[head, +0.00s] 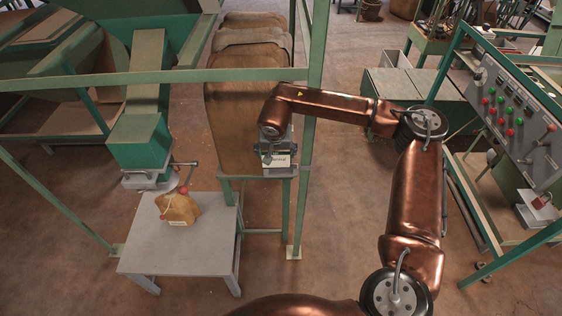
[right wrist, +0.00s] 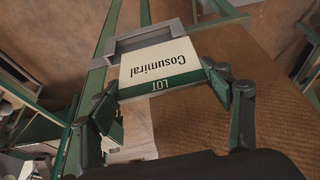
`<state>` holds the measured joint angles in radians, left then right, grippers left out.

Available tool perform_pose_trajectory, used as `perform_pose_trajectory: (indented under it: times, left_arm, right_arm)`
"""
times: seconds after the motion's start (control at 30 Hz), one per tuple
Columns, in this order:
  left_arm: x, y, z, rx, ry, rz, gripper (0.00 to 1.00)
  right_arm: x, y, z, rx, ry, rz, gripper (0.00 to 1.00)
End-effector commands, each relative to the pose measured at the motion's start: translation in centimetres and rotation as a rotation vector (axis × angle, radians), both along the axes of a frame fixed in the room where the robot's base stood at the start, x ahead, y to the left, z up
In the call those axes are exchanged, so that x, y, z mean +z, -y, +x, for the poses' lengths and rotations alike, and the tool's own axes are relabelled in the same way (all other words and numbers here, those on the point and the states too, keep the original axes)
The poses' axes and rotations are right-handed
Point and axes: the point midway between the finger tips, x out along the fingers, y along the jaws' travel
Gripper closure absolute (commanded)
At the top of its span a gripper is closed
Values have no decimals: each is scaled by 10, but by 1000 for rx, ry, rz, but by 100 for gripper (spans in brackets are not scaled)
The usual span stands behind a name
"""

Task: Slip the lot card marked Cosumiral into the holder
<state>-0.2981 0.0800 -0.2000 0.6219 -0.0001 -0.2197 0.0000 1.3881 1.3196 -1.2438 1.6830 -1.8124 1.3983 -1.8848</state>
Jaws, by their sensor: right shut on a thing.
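The lot card (right wrist: 157,64) is white with a green LOT band and reads Cosumiral, upside down in the right wrist view. My right gripper (right wrist: 165,98) is shut on the card near its green band. The grey holder (right wrist: 125,44) is a shallow frame on a green post. The card's far end overlaps the holder in this view; I cannot tell how deep it sits in it. In the head view the card (head: 279,161) shows below my right gripper (head: 274,142), at the holder by the green post. My left gripper is not in view.
A large brown sack (head: 238,110) stands behind the green frame post (head: 314,120). A grey table (head: 150,258) at the left bears a small tan bag (head: 178,207) under a green hopper chute (head: 140,142). A control panel (head: 515,120) stands at the right.

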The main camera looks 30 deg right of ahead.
Motion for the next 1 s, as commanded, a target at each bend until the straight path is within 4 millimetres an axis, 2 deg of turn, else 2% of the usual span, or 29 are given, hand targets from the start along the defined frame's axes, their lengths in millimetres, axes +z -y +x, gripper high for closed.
perform_pose_trajectory:
  times: [0.17, 0.2, 0.23, 0.3, 0.47, 0.87, 0.9, 1.0]
  left_arm:
    - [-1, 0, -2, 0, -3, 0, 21]
    - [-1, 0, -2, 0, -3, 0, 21]
    - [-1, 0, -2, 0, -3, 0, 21]
    - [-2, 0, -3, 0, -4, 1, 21]
    - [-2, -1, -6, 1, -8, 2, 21]
    - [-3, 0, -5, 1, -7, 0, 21]
    - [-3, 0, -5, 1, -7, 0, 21]
    - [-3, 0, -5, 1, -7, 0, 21]
  right_arm:
    - [-11, 9, 0, 0, 0, -1, 56]
    - [-15, 13, 0, -2, -2, -2, 60]
    - [-20, 16, 0, -2, -2, -2, 60]
    - [-31, 25, -1, -3, -4, -3, 70]
    - [-53, 21, -1, 0, -4, 0, 71]
    - [-58, 20, 0, 0, -1, 1, 71]
    - [-58, 20, 0, 0, -1, 1, 26]
    - [-57, 20, 0, 0, -1, 1, 21]
